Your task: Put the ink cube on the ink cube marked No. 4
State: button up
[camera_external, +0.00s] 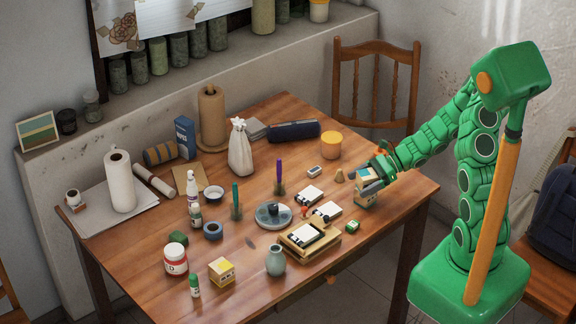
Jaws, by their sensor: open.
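My gripper (369,175) is low over the right side of the table and open. A pale cube-shaped block (364,200) stands directly below it, at or between the fingers; whether they touch it is hidden. A yellow and white cube (221,271) with small dark markings stands near the front left of the table. These two look like the ink cubes, but I cannot read a number on either.
The wooden table (330,275) is crowded. A stack of wooden trays and white cards (309,238) lies left of my gripper, with a grey round dish (273,215) beyond. A vase (275,260), red-labelled jar (176,261) and cloth bag (240,150) stand around. The right front corner is clear.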

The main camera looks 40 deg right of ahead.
jog(key=v, duration=1.2)
jog(key=s+a+r+n+g+h, duration=0.4)
jog(key=s+a+r+n+g, duration=0.3)
jog(key=s+a+r+n, duration=0.55)
jog(key=s+d+r+n+h, duration=0.1)
jog(key=s+r+n+h, duration=0.2)
jog(key=s, duration=0.4)
jog(key=s+d+r+n+h, duration=0.1)
jog(key=s+r+n+h, duration=0.3)
jog(key=s+n, duration=0.3)
jog(key=shift+r+h, duration=0.25)
jog(key=shift+h, duration=0.45)
